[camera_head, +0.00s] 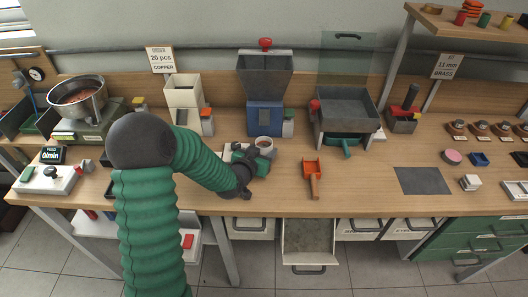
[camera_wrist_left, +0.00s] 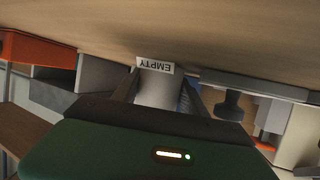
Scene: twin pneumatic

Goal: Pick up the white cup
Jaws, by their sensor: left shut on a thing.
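The white cup (camera_head: 264,143) is near the middle of the bench, in front of the blue-based hopper, upright with its open top showing. My left gripper (camera_head: 256,156) reaches it from the front left and is shut on it. In the left wrist view the cup (camera_wrist_left: 156,88) carries a label reading "EMPTY", and the two dark fingers of my gripper (camera_wrist_left: 160,92) press on its two sides. The gripper hides the cup's lower part in the head view, so I cannot tell whether it touches what is below. My right gripper is not in view.
The hopper (camera_head: 265,78) stands just behind the cup. An orange scoop (camera_head: 312,172) lies to the right, and a grey tray machine (camera_head: 342,108) stands behind it. A metal bowl on a scale (camera_head: 78,100) is at the left. An open drawer (camera_head: 308,240) juts out below the front edge.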

